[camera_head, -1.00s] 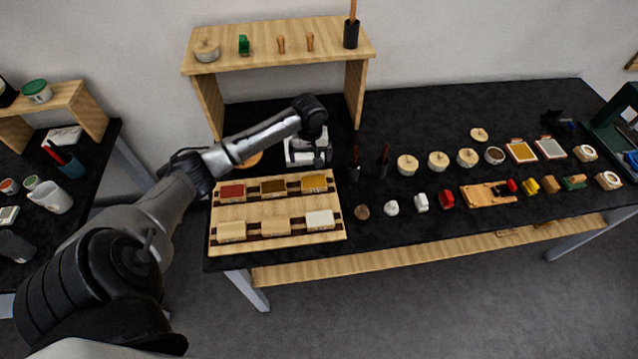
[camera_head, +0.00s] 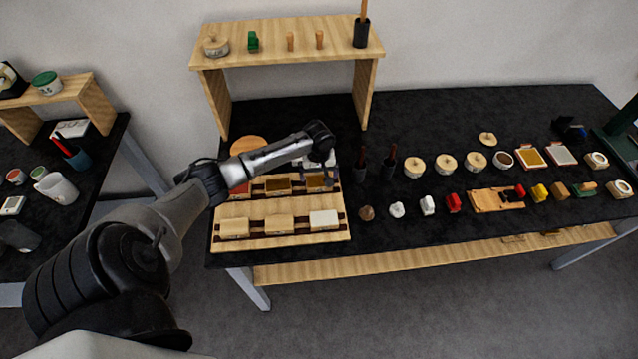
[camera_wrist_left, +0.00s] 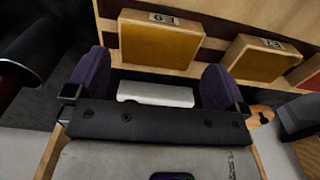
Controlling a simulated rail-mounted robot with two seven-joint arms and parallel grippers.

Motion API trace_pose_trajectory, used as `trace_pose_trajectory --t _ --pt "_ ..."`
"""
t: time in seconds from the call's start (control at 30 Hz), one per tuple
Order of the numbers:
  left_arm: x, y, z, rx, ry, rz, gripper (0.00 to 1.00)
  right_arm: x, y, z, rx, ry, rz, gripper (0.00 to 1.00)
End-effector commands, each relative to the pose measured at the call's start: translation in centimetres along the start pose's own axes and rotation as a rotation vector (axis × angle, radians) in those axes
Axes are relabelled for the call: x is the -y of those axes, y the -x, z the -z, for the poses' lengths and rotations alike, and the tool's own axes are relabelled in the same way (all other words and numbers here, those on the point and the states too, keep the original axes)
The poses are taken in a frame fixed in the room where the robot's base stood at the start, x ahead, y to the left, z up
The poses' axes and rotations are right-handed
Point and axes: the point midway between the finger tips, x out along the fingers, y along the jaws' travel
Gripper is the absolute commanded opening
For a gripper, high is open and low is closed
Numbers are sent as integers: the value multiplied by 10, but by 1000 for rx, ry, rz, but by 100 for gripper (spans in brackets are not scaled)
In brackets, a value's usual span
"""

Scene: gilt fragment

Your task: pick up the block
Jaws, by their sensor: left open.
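Several blocks lie on a wooden rack (camera_head: 228,208) in two rows. The back row has a yellow block (camera_head: 315,184) on the right, an ochre block (camera_head: 278,185) in the middle and a red one (camera_head: 240,190) on the left; the front row is two tan blocks and a white block (camera_head: 324,218). My left gripper (camera_head: 318,174) is open above the back right of the rack, by the yellow block. In the left wrist view, its two purple fingers (camera_wrist_left: 155,82) stand apart, with the yellow block (camera_wrist_left: 160,45) just beyond them. A white piece shows between them; I cannot tell what it is.
A raised wooden shelf (camera_head: 290,45) with small tools stands behind the rack. Two dark upright holders (camera_head: 361,165) stand close right of the gripper. Round lidded pots and small coloured pieces spread along the table to the right. A side table stands at left.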

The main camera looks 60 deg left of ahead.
Motion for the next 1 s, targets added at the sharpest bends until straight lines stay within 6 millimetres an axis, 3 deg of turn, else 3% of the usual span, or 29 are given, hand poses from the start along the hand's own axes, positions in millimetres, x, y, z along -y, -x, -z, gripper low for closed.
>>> trace_pose_trajectory --t 0.1,0.3,0.63,1.0 --pt "-1 -19 0 2 1 1 100 1 -3 -1 -1 -3 3 43" --pt "-1 -38 0 1 1 1 100 2 -6 -1 -2 -8 6 43" --pt "-1 -41 0 0 0 0 100 3 -6 -1 -2 -10 8 43" --pt "-1 -41 0 0 0 0 67 2 -6 -1 -1 -5 4 43"
